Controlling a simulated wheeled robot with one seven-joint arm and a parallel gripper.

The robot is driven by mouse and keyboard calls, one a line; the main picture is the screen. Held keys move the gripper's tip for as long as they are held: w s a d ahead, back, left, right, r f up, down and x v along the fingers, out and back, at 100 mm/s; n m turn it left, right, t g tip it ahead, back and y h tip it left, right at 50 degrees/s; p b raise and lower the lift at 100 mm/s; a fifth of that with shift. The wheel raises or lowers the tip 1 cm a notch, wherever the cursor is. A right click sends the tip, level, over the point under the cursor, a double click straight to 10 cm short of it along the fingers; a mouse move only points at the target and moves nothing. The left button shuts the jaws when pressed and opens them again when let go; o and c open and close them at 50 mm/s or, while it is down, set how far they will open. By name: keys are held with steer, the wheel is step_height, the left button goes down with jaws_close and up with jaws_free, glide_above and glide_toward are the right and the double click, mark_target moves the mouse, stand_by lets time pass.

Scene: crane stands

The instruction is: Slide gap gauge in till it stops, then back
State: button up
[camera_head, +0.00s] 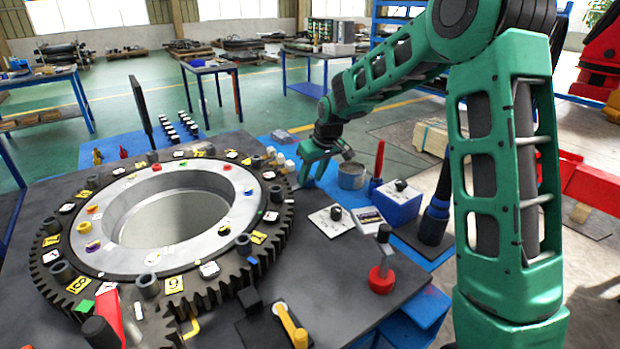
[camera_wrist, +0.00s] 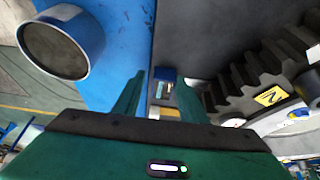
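My gripper (camera_head: 325,167) hangs beside the far right rim of the big toothed ring (camera_head: 283,222), near the table's edge. In the wrist view its two green fingers (camera_wrist: 160,95) stand apart. A small dark blue block (camera_wrist: 166,74) with a pale label shows beyond and between the fingertips, with small pale and yellowish parts below it. I cannot tell whether this is the gap gauge or whether anything touches the fingers. The ring's teeth (camera_wrist: 245,85) lie to the right of the fingers in the wrist view. No gauge can be named for certain in the head view.
A grey round can (camera_head: 351,176) stands on blue beside my gripper; it also shows in the wrist view (camera_wrist: 55,50). A blue box (camera_head: 398,205) with a black knob and a red-based post (camera_head: 382,272) stand nearer. Small markers and tags crowd the ring's top.

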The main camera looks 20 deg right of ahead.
steer(key=shift+r, duration=0.1)
steer(key=shift+r, duration=0.2)
steer(key=v, duration=1)
steer(key=shift+s, duration=0.1)
